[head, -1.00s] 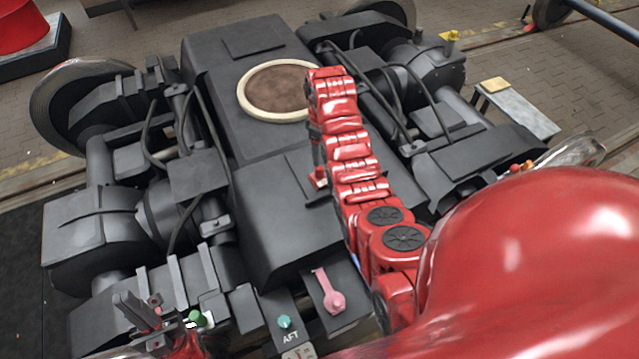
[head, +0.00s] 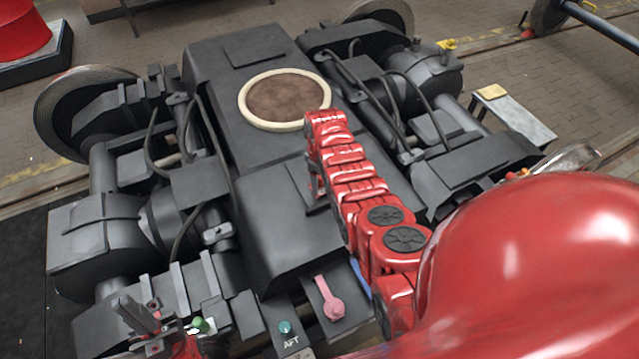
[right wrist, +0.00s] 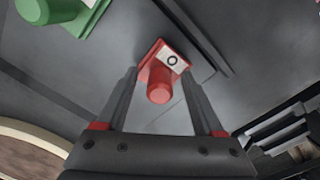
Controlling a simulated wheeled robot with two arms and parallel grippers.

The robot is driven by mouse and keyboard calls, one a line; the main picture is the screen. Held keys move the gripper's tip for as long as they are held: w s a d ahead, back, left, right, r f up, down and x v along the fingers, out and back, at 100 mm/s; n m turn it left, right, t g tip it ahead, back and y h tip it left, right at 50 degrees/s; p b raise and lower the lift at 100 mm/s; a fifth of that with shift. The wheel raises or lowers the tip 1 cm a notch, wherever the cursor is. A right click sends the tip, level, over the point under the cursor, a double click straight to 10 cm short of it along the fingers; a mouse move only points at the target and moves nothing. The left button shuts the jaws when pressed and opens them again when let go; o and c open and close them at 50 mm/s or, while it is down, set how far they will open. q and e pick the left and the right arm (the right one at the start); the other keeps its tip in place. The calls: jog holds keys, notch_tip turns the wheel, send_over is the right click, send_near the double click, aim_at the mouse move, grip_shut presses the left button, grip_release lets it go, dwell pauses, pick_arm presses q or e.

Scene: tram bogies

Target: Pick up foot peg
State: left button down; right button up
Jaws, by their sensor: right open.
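In the right wrist view a red peg (right wrist: 159,91) with a square red base and a pale label with a dark ring stands out from a grey surface. It looks like the foot peg. My right gripper (right wrist: 160,78) is open, with its two dark fingers on either side of the peg; I cannot tell whether they touch it. In the head view my right arm hides the peg and the right gripper. My left gripper (head: 136,314) is at the lower left of the head view, and its jaw opening is unclear.
A green peg-like part (right wrist: 55,8) is at the upper left of the wrist view. The dark bogie (head: 240,60) fills the head view, with a cream ring (head: 243,97) on top. A pink lever (head: 331,300) and a green knob (head: 200,324) are at the front.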

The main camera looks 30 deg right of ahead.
grip_shut()
jog(key=shift+r, duration=0.1)
dwell(0.4)
